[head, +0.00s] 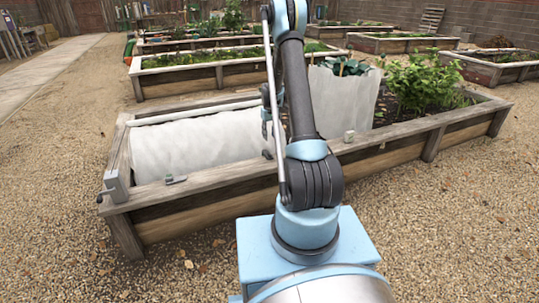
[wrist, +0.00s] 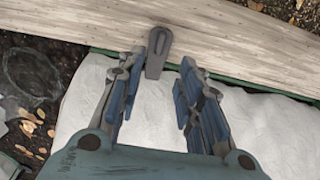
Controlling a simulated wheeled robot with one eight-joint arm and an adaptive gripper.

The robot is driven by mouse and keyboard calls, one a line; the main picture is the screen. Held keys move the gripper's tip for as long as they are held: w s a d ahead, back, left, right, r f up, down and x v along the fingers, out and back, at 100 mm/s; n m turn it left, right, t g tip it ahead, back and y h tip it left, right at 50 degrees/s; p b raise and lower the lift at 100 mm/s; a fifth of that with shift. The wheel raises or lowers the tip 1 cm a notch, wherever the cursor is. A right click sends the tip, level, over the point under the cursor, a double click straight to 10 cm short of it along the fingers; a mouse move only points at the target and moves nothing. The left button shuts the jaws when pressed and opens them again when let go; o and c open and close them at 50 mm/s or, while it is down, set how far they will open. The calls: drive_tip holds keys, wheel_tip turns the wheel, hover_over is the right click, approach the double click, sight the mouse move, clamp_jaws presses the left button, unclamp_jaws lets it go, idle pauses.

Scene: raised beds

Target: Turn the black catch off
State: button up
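The black catch (wrist: 158,52) is a dark grey, elongated lever with a slot near one end. My gripper (wrist: 163,62) is open in the wrist view, with blue pads on both fingers. The catch shows between and just beyond the fingertips, with gaps on both sides. I cannot tell the height between them. In the head view my arm hides most of the gripper and much of the area around it.
In the head view the front rim carries a small grey fitting (head: 175,180) to the left and another (head: 349,136) to the right. A grey box (head: 116,187) sits at the left corner. Leafy plants (head: 418,82) fill the bed's right end.

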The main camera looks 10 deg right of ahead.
sight(267, 153)
wheel_tip(267, 153, down, 12)
drive_tip(key=shift+r, duration=0.1)
idle(0.5)
clamp_jaws()
